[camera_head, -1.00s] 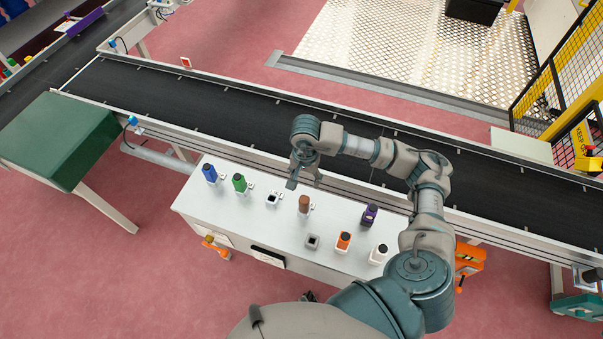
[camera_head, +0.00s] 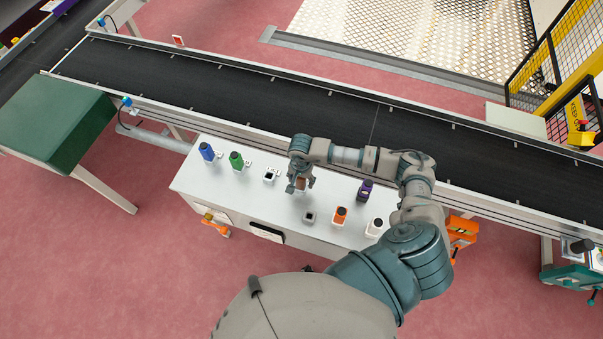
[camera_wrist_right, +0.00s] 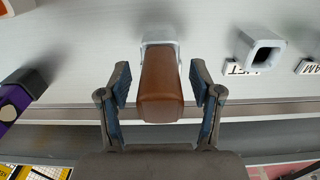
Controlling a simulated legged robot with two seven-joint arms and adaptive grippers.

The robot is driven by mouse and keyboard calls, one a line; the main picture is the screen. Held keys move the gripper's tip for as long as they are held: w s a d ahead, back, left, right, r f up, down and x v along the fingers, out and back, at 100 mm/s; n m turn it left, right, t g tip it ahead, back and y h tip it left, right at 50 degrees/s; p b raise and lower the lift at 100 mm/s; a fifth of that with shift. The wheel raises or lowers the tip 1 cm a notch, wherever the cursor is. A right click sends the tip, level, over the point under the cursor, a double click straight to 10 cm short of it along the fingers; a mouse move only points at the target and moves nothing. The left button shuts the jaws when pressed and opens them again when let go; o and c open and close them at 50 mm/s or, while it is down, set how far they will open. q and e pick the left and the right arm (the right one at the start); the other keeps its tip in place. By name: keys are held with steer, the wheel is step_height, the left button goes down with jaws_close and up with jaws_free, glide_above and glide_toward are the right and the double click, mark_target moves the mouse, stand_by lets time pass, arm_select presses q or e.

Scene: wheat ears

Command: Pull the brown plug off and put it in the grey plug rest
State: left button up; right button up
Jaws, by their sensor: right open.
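The brown plug (camera_wrist_right: 160,88) stands in a white socket (camera_wrist_right: 158,36) on the white table, seen in the right wrist view. In the head view the brown plug (camera_head: 301,183) is mostly hidden by my right gripper (camera_head: 300,187). My right gripper also shows in the right wrist view (camera_wrist_right: 160,85), open, with one blue-padded finger on each side of the plug and gaps between. A small grey square holder (camera_head: 309,217), which looks like the plug rest, stands in front of the plug with an empty opening. My left gripper is not in view.
On the white table (camera_head: 215,185) stand a blue plug (camera_head: 207,152), a green plug (camera_head: 236,160), an empty white socket (camera_head: 269,176), a purple plug (camera_head: 365,191), an orange plug (camera_head: 340,215) and a white holder (camera_head: 375,228). A black conveyor (camera_head: 250,95) runs behind.

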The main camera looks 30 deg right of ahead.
steer(key=shift+f, duration=0.25)
jaws_close()
stand_by(0.3)
steer(key=shift+r, duration=0.65)
